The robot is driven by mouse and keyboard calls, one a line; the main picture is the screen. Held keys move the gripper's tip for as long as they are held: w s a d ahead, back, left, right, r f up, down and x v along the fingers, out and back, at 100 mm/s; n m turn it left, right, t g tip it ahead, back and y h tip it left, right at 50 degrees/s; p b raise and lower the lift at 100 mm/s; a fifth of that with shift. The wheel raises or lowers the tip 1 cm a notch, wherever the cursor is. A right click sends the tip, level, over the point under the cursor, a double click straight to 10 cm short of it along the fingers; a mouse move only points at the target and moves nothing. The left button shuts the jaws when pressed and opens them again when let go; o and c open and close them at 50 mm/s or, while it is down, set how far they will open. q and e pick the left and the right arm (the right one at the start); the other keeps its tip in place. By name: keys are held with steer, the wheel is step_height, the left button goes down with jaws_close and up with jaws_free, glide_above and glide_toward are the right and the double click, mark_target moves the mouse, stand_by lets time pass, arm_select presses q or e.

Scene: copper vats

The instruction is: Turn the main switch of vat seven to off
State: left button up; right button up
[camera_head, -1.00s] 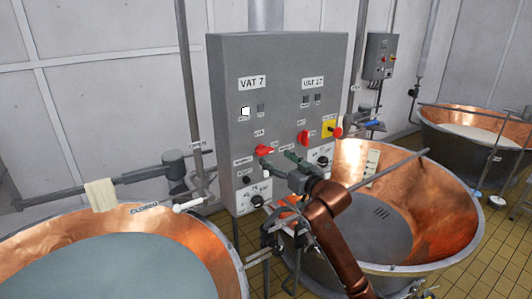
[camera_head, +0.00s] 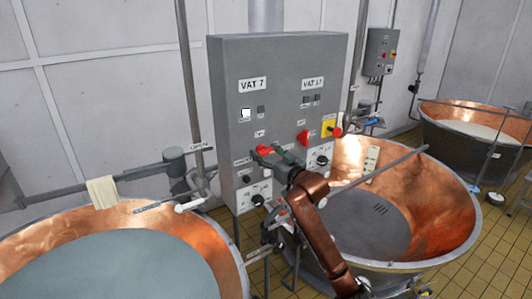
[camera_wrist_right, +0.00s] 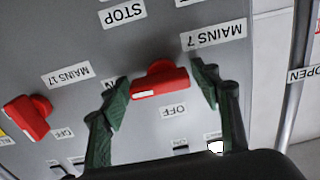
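The red main switch of vat seven (camera_head: 264,150) is on the grey control box (camera_head: 225,70), on the VAT 7 side. In the right wrist view, the picture is upside down and the red switch (camera_wrist_right: 158,79) lies between a MAINS 7 label and an OFF label (camera_wrist_right: 173,111). Its handle lies roughly level in that picture. My right gripper (camera_head: 268,158) is at the switch. Its two green fingers (camera_wrist_right: 162,88) are open, one on each side of the handle, with gaps visible. An ON label is partly hidden by a finger. My left gripper is not in view.
A second red switch, MAINS 17 (camera_wrist_right: 27,117), sits beside it; a red button on a yellow plate (camera_head: 329,128) is to its right. A white lamp (camera_head: 246,113) is lit above. Copper vats (camera_head: 195,235) stand on both sides below the box. A STOP label (camera_wrist_right: 122,13) is close by.

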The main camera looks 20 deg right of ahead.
steer(key=c, duration=0.9)
steer(key=shift+o, duration=0.2)
steer(key=shift+n, duration=0.4)
steer(key=shift+r+n, duration=0.1)
steer(key=shift+n, duration=0.9)
steer(key=n+p, duration=0.1)
steer(key=n, duration=0.2)
steer(key=shift+n, duration=0.3)
steer(key=n+p, duration=0.1)
steer(key=n, duration=0.5)
steer(key=shift+a+r, duration=0.1)
steer(key=shift+r, duration=0.05)
steer(key=n+p, duration=0.1)
steer(key=n, duration=0.1)
steer(key=shift+n, duration=0.4)
steer(key=shift+a+n, duration=0.1)
steer(key=shift+n, duration=1.2)
